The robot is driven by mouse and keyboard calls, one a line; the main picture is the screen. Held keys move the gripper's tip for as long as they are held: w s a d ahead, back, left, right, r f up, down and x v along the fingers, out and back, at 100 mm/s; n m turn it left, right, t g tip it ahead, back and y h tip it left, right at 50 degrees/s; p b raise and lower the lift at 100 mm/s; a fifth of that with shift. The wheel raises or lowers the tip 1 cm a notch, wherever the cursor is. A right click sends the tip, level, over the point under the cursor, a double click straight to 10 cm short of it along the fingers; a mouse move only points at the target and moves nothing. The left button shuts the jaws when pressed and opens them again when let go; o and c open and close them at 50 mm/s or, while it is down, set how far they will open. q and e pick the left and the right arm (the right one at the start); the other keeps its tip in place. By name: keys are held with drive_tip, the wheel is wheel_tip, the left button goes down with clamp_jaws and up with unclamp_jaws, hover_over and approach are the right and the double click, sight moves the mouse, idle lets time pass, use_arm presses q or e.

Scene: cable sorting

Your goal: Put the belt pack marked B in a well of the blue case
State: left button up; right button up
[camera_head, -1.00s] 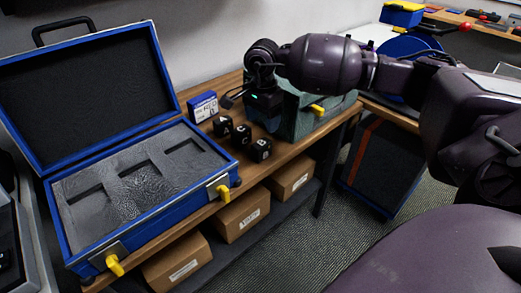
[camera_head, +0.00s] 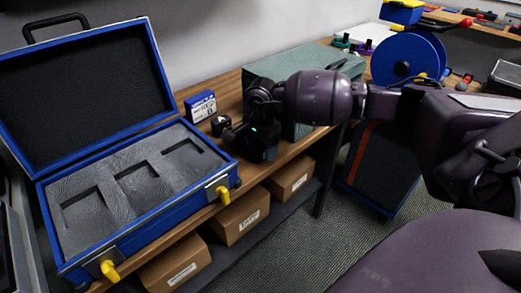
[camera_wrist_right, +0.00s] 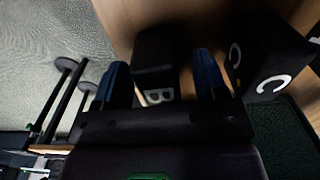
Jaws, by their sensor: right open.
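The blue case (camera_head: 160,224) stands open at the left of the bench in the head view. Its grey foam has three empty wells. The black belt pack marked B (camera_wrist_right: 155,58) shows in the right wrist view between the two blue fingertips of my right gripper (camera_wrist_right: 161,78). That gripper is open around it, with a gap at the right finger. In the head view my right gripper (camera_head: 262,152) hides pack B. The black pack marked C (camera_wrist_right: 262,58) stands close beside the right finger in the wrist view. My left gripper is out of view.
Another black pack (camera_head: 220,125) and a blue-and-white box (camera_head: 201,106) stand behind my gripper, near the wall. Cardboard boxes (camera_head: 240,216) sit on the shelf below.

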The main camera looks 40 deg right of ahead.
drive_tip(key=shift+r, duration=0.1)
drive_tip(key=c, duration=1.2)
drive_tip(key=shift+o, duration=0.2)
drive_tip(key=shift+r, duration=0.45)
wheel_tip(320, 180, up, 19)
drive_tip(key=p, duration=0.2)
